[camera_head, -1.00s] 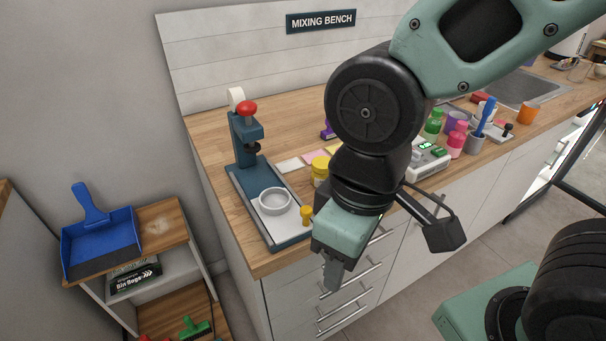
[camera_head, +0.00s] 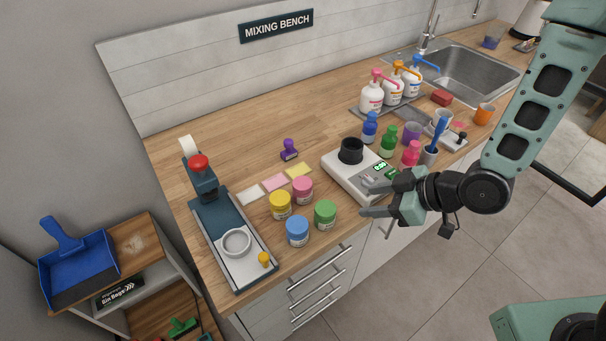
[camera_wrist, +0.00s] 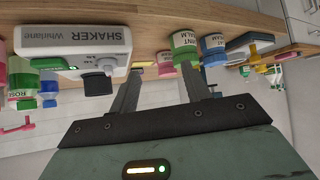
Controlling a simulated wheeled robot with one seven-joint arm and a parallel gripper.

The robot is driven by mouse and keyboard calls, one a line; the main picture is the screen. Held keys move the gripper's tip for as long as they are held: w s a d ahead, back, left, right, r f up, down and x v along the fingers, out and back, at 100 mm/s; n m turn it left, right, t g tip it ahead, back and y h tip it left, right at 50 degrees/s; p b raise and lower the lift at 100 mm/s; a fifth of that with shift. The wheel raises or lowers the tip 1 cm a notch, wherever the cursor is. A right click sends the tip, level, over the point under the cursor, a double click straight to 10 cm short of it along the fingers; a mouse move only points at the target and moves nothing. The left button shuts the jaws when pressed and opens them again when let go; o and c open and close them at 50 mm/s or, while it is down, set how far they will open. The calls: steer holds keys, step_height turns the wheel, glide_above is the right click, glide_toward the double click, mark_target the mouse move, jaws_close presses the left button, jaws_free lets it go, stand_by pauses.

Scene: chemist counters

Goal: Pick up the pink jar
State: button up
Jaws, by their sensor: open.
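The pink jar (camera_head: 303,190) stands upright on the wooden counter, behind the blue jar (camera_head: 297,231) and green jar (camera_head: 325,214) and beside the yellow jar (camera_head: 280,205). My gripper (camera_head: 366,198) is open and empty, to the right of the jars near the counter's front edge, with its fingers pointing left towards them. In the wrist view the green jar (camera_wrist: 183,46) and blue jar (camera_wrist: 213,48) appear beyond the fingers. A small pink patch (camera_wrist: 165,58) beside the green jar looks like the pink jar, mostly hidden.
The white shaker (camera_head: 350,172) stands just behind my gripper. A dark blue press (camera_head: 202,185) with a white bowl (camera_head: 236,243) is left of the jars. Sticky notes (camera_head: 275,182) and a purple stamp (camera_head: 289,150) lie behind. Several bottles and a cup stand right.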

step_height(320, 180, up, 3)
steer(key=t+y+p, duration=0.2)
steer(key=y, duration=0.1)
steer(key=b, duration=1)
glide_toward(304, 183)
steer(key=shift+s+d+r, duration=0.1)
steer(key=shift+s+d, duration=0.05)
steer(key=shift+d, duration=0.4)
steer(key=shift+s+d+r, duration=0.1)
steer(key=shift+s+d, duration=0.05)
steer(key=shift+d, duration=0.4)
steer(key=a+b, duration=0.1)
steer(key=b, duration=0.4)
steer(key=shift+w+a+f, duration=0.1)
steer(key=shift+f, duration=0.3)
steer(key=w+a, duration=0.1)
steer(key=w+a+f, duration=0.1)
steer(key=a, duration=0.1)
steer(key=shift+a+m, duration=0.1)
steer(key=shift+m, duration=0.2)
steer(key=shift+p+x, duration=0.65)
steer(key=shift+x, duration=2.25)
steer(key=shift+s+a+r, duration=0.1)
steer(key=shift+r, duration=0.05)
steer(key=c, duration=0.7)
